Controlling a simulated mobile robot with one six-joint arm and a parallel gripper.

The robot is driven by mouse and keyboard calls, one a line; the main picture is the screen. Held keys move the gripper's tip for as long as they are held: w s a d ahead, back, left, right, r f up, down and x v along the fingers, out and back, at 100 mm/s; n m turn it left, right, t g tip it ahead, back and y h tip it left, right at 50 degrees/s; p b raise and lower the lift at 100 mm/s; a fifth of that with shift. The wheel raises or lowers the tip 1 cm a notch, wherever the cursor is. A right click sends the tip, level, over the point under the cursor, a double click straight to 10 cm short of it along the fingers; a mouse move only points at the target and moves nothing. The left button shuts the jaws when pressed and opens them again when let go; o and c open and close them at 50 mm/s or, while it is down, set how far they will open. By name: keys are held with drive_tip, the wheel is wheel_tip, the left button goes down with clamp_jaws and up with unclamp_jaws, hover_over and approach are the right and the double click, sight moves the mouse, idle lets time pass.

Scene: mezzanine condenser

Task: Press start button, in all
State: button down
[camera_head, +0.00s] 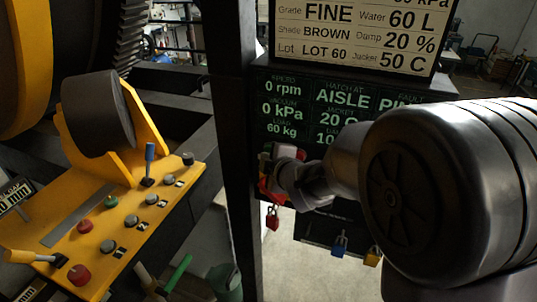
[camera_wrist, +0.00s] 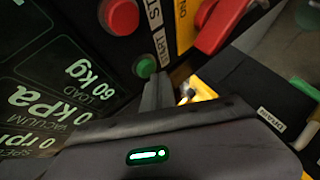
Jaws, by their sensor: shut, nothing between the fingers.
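The green button (camera_wrist: 145,66), beside a label reading START (camera_wrist: 160,46), is on the dark panel in the wrist view. A larger red button (camera_wrist: 121,16) sits above it, beside a partly cut-off label beginning "ST". My gripper (camera_wrist: 154,84) is shut and empty, its tip close to the lower edge of the green button. I cannot tell whether it touches. In the head view my gripper (camera_head: 283,172) is in front of the panel's lower left part, and my arm hides much of the panel. The green button cannot be made out clearly there.
A red handle (camera_wrist: 218,24) is beside the buttons. The display (camera_wrist: 50,95) shows 0 kPa and 60 kg. Red (camera_head: 272,218), blue (camera_head: 339,245) and yellow (camera_head: 372,258) padlocks hang below. A yellow console (camera_head: 98,265) with knobs and levers stands left, past a dark post (camera_head: 236,150).

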drive_tip(key=shift+s+a, duration=0.1)
drive_tip(key=shift+s, duration=0.25)
drive_tip(key=shift+f+b, duration=0.1)
drive_tip(key=shift+b, duration=0.2)
drive_tip(key=shift+s+a+b, duration=0.3)
drive_tip(key=shift+s+b, duration=0.3)
drive_tip(key=shift+s, duration=0.2)
drive_tip(key=shift+s+a+b, duration=0.25)
drive_tip(key=shift+s+b, duration=0.4)
drive_tip(key=shift+s, duration=0.1)
drive_tip(key=shift+s+a+b, duration=0.3)
drive_tip(key=shift+s+b, duration=0.3)
drive_tip(key=shift+s, duration=0.2)
